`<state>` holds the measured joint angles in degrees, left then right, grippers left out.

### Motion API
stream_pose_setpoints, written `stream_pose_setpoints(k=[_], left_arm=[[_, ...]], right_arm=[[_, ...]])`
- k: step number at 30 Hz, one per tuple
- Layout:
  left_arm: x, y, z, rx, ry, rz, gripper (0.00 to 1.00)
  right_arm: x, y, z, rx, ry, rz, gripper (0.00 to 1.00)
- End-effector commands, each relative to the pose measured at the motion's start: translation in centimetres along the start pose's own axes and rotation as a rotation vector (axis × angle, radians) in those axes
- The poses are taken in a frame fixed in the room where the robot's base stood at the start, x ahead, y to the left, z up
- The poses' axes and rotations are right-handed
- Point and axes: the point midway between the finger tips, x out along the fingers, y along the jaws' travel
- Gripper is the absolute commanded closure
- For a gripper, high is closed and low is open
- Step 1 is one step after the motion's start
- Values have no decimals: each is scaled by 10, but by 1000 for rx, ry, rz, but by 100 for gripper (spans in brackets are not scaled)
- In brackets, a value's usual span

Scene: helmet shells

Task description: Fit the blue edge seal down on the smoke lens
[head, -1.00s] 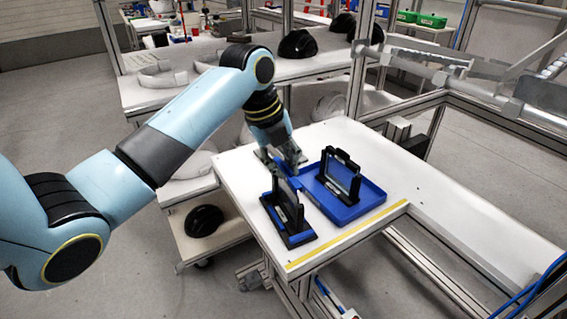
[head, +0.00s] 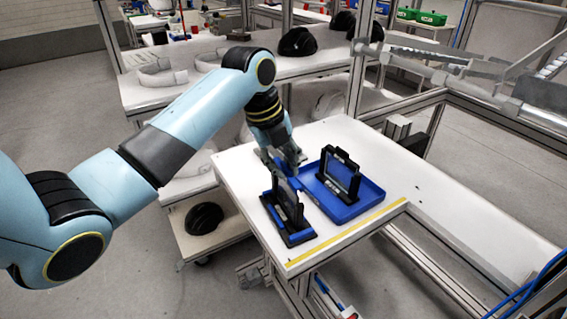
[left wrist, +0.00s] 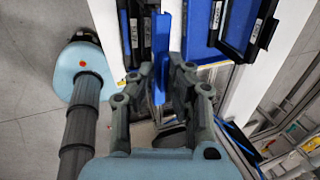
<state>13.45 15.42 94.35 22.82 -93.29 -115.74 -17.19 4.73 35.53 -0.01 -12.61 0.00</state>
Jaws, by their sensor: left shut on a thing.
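My left gripper (head: 287,164) points down over the table. It is shut on the blue edge seal, a narrow blue strip (left wrist: 161,52) between its fingers in the left wrist view. A dark, upright pane (head: 289,200), which looks like the smoke lens, stands in a black holder on a blue base at the table's front left. The seal is close beside this holder; the arm and fingers partly hide the gap, so I cannot tell whether they touch. My right gripper is not in view.
A blue tray (head: 366,201) lies right of the gripper, with a second black framed holder (head: 342,172) standing in it. A yellow strip (head: 345,238) marks the table's front edge. The table's right part (head: 440,200) is clear.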

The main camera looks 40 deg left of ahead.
Motion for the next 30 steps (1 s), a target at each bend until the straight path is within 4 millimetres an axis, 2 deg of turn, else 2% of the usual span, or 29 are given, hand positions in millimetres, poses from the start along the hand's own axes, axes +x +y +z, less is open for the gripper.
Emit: stream_pose_setpoints(k=[25, 26, 30], left_arm=[[21, 6, 0, 0, 0, 1, 100], [21, 6, 0, 0, 0, 1, 87], [21, 6, 0, 0, 0, 1, 68]], right_arm=[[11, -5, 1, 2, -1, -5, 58], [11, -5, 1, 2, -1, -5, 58], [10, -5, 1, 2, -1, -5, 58]])
